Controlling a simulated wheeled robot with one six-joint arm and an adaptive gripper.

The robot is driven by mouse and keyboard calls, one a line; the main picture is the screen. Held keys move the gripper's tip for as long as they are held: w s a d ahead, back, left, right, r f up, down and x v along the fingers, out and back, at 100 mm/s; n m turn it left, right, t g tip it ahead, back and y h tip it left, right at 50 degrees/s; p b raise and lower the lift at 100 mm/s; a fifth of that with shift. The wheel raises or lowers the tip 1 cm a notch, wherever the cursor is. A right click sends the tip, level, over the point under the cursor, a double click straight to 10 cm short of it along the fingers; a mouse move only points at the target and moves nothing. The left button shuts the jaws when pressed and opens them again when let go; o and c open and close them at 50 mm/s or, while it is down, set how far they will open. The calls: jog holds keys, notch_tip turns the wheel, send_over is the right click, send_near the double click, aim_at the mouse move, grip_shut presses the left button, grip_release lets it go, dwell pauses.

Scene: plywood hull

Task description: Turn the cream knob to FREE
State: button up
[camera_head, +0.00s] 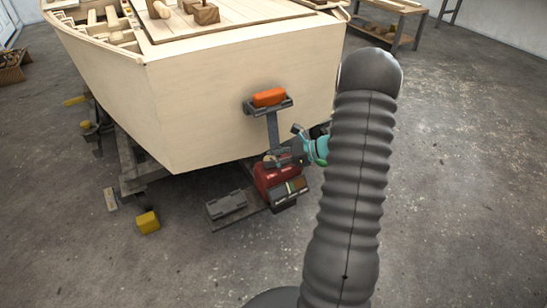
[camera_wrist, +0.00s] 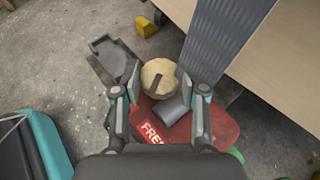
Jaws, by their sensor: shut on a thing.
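The cream knob (camera_wrist: 157,72) is round, with a dark mark across its lower part. It sits between the two fingers of my gripper (camera_wrist: 163,82) in the wrist view. The fingers are shut on it from the left and right. Below it is a red plate (camera_wrist: 218,128) with white lettering "FREE", partly covered by a grey piece (camera_wrist: 173,109) and by my gripper.
A pale plywood hull (camera_head: 205,110) stands close behind the unit. A grey post (camera_head: 272,130) topped by an orange block (camera_head: 269,97) rises beside my gripper. A yellow block (camera_head: 147,222) lies on the floor. Open concrete floor (camera_head: 460,180) extends to the right.

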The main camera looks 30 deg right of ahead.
jog(key=shift+w+d+n+g+y+p, duration=0.15)
jog(key=shift+n+g+y+p, duration=0.25)
jog(key=shift+n+g+y, duration=0.75)
jog(key=shift+n+g+h, duration=0.25)
jog(key=o, duration=1.2)
jog(key=shift+c, duration=0.2)
jog(key=v, duration=1.2)
jog(key=shift+r, duration=0.15)
